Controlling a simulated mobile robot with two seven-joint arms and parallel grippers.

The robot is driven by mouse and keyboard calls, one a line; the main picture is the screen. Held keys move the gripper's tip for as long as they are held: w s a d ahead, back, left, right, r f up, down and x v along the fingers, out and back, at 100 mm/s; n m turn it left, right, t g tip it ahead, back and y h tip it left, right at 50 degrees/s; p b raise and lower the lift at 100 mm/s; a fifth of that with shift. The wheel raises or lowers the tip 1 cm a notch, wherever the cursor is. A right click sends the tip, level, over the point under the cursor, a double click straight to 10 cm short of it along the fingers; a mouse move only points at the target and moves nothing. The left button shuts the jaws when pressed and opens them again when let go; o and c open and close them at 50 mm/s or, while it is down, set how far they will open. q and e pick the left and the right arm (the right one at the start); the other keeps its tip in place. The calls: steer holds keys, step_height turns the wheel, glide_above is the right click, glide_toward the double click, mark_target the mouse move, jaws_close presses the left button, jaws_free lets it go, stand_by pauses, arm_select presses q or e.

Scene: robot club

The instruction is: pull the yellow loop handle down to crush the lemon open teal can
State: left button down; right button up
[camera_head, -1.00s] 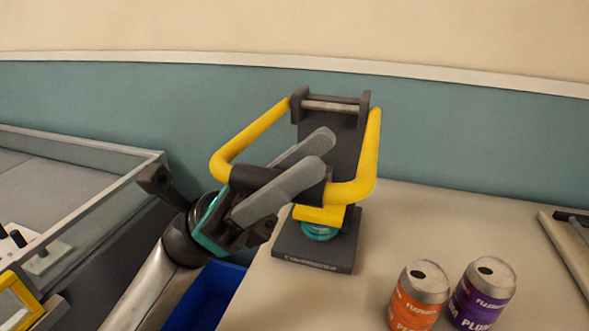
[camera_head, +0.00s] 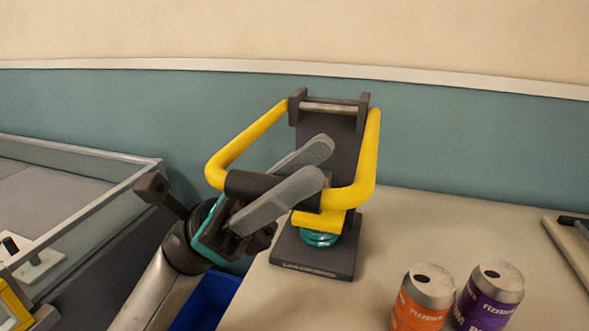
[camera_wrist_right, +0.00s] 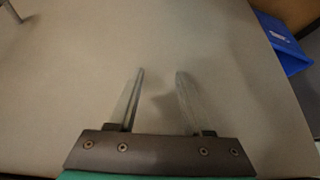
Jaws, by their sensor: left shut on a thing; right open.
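The yellow loop handle (camera_head: 367,165) of the dark can crusher (camera_head: 312,258) is low, its dark grip bar (camera_head: 254,184) in front. My left gripper (camera_head: 305,168) is shut on this bar, its grey fingers above and below it. The teal can (camera_head: 319,238) sits on the crusher's base under the yellow press block (camera_head: 320,222). Only a short, squashed-looking band of it shows; its label is hidden. My right gripper (camera_wrist_right: 158,85) is open and empty over the bare tabletop in the right wrist view.
An orange can (camera_head: 421,298) and a purple can (camera_head: 488,296) stand at the front right of the table (camera_head: 440,230). A blue bin (camera_head: 207,300) is below the table's left edge. A glass-walled enclosure (camera_head: 80,210) is at left.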

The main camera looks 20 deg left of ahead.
arm_select(q)
steer(key=c, duration=0.8)
jaws_free()
steer(key=shift+d+f, duration=0.3)
steer(key=shift+c, duration=0.2)
steer(key=shift+o, duration=1.2)
steer(key=shift+a+r, duration=0.1)
steer(key=shift+r, duration=0.05)
steer(key=v, duration=1.5)
arm_select(e)
steer(key=shift+w+a+f, duration=0.1)
steer(key=shift+w+a, duration=0.2)
steer(key=shift+w, duration=0.05)
